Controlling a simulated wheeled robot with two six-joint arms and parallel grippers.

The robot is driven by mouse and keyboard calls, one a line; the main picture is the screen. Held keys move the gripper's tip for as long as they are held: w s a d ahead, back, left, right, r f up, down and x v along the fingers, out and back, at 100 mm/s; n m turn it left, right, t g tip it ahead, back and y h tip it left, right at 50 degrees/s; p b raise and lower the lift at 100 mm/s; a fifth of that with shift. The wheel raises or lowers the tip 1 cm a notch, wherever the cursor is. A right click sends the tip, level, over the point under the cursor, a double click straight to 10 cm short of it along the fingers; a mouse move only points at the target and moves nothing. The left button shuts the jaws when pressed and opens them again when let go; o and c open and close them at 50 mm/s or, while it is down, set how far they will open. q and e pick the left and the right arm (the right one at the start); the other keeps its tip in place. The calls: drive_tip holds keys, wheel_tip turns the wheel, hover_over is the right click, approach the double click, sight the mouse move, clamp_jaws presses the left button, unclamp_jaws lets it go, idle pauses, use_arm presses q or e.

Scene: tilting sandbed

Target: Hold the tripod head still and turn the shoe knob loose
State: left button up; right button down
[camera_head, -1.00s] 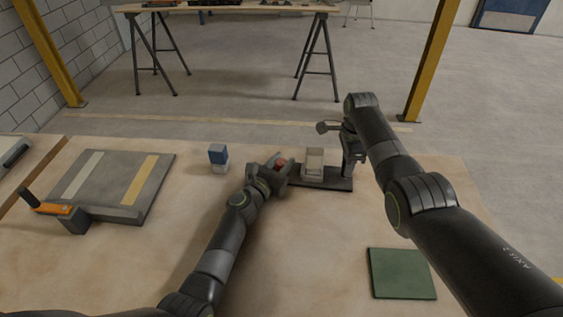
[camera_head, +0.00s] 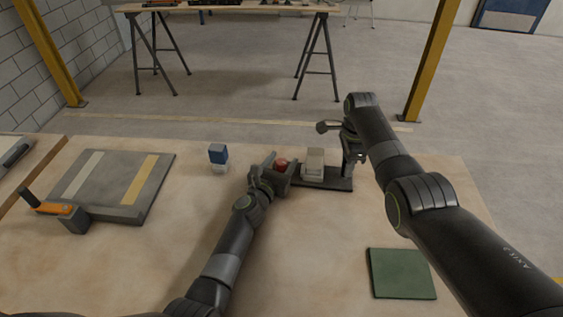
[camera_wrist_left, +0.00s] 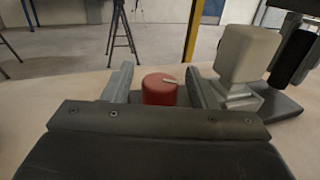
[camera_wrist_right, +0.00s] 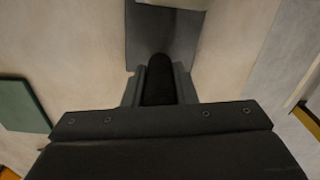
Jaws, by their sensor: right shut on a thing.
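The tripod head stands on a dark base plate (camera_head: 338,183) near the table's back edge, with a pale block (camera_head: 314,160) on it. The red shoe knob (camera_head: 282,163) is at its left; in the left wrist view the knob (camera_wrist_left: 160,88) has a small pale mark on top. My left gripper (camera_head: 280,168) is open, its fingers on either side of the knob with gaps showing. My right gripper (camera_head: 351,150) is shut on a black upright grip (camera_wrist_right: 158,80) at the base's right end. The grip's lower part is partly hidden in the head view.
A blue and white block (camera_head: 218,157) stands left of my left gripper. A grey board (camera_head: 112,185) with two stripes and an orange-handled tool (camera_head: 62,209) lie further left. A green pad (camera_head: 401,273) lies at front right.

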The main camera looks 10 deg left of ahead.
use_arm(q)
drive_tip(key=shift+s, duration=0.1)
drive_tip(key=v, duration=1.1)
drive_tip(key=shift+s+a, duration=0.1)
drive_tip(key=shift+s, duration=0.3)
drive_tip(key=shift+o, duration=0.2)
